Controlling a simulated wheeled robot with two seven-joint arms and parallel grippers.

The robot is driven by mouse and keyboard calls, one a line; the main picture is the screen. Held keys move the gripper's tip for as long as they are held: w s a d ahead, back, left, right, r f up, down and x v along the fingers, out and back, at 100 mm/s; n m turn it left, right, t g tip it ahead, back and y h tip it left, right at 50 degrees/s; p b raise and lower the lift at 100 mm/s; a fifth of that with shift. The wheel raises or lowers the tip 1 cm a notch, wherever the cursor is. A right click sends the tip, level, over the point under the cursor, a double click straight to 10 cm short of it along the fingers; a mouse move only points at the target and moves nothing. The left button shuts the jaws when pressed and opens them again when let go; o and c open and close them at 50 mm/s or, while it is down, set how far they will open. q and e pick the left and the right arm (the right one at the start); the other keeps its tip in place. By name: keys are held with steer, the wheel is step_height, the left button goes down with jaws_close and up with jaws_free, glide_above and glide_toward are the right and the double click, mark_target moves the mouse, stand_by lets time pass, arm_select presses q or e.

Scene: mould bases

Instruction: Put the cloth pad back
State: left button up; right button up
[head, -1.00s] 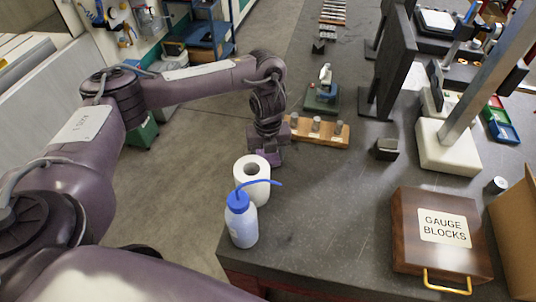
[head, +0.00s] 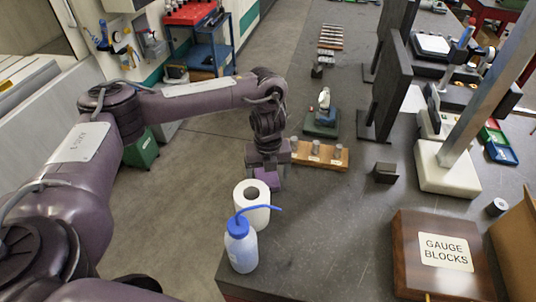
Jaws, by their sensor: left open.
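My left gripper (head: 267,180) points down at the left edge of the dark bench, just behind a white paper roll (head: 243,213) and beside the left end of a wooden block with metal pins (head: 328,162). Its jaws are open; the fingertips are partly hidden and small in the picture. I cannot pick out a cloth pad for certain. A purple patch shows at the fingertips, but I cannot tell it from the gripper's own purple parts. My right gripper is not in view.
A blue-capped wash bottle (head: 241,246) stands in front of the roll. A wooden gauge block box (head: 408,237) lies at the front right. Dark upright plates (head: 384,92) and a white-based stand (head: 447,172) stand farther back. The middle of the bench (head: 330,230) is clear.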

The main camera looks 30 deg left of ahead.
mark_target(268, 181)
arm_select(q)
step_height(268, 181, up, 10)
steer(key=p, duration=0.1)
steer(key=shift+s+f, duration=0.1)
steer(key=shift+f, duration=0.05)
stand_by(0.6)
